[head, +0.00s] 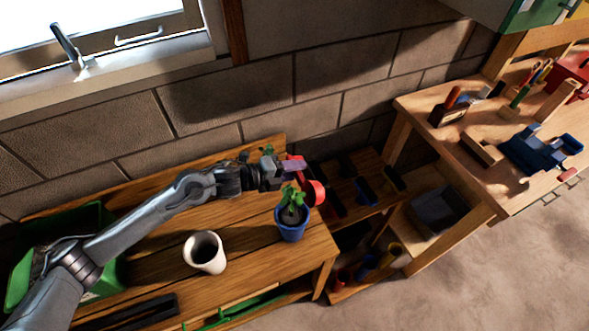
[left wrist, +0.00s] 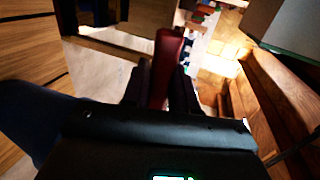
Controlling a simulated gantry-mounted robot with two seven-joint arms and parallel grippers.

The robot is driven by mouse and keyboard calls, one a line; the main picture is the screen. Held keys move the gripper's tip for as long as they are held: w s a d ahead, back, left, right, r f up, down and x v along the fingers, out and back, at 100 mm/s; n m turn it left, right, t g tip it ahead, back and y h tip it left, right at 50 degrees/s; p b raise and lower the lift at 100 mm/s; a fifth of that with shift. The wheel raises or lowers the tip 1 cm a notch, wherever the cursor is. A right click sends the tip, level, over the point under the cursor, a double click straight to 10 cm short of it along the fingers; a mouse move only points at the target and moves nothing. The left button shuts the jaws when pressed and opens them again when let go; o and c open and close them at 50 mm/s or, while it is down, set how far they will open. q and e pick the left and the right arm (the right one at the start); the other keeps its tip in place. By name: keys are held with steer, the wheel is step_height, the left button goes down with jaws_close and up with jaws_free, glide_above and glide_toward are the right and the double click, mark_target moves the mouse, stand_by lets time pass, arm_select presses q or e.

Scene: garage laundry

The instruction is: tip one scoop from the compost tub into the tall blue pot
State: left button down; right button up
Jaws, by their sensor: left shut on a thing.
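My left gripper (head: 284,172) is shut on a red scoop (head: 316,191). The scoop's red handle also shows between the fingers in the left wrist view (left wrist: 168,55). The scoop's head is at the right end of the wooden bench, just above and right of the blue pot in the picture. I cannot tell whether anything is in the scoop. The blue pot (head: 291,232) stands upright on the bench and holds a leafy green plant (head: 291,207). A green tub (head: 20,277) is at the bench's left end, partly hidden by my left arm. My right gripper is out of view.
A white pot (head: 205,257) with a dark inside stands left of the blue pot. A black tray (head: 138,312) lies at the bench's front. A workbench (head: 420,110) with tools stands to the right. The bench (head: 248,255) is bare between the pots.

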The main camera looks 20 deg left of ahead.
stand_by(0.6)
arm_select(q)
steer(key=shift+r+p, duration=0.5)
steer(key=shift+r, duration=0.1)
steer(key=shift+r+p, duration=1.8)
steer(key=shift+r, duration=0.6)
steer(key=shift+r, duration=0.1)
